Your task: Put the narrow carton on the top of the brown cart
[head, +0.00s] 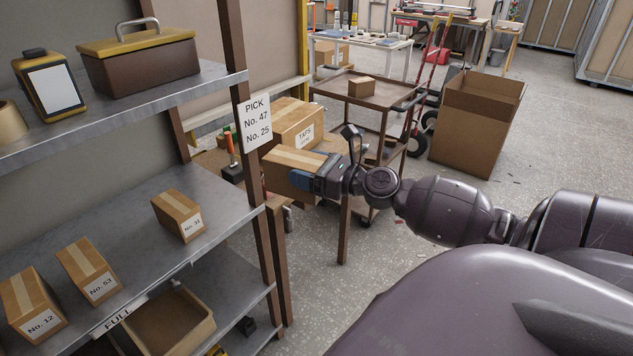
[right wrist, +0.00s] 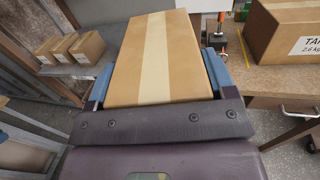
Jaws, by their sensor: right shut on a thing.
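A narrow cardboard carton (head: 292,160) with a pale tape strip is held in my right gripper (head: 310,183), beside the shelf post. In the right wrist view the carton (right wrist: 156,62) fills the space between the blue finger pads, and they press on its two sides. The brown cart (head: 378,92) stands behind and to the right of the gripper. One small box (head: 362,86) lies on the cart's top; the rest of that top is bare. My left gripper is not in view.
A metal shelf (head: 130,235) with several numbered boxes, a toolbox (head: 138,60) and a PICK sign (head: 255,120) stands at left. A larger taped box (head: 297,122) sits on a bench behind the held carton. A big open carton (head: 478,120) stands right of the cart.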

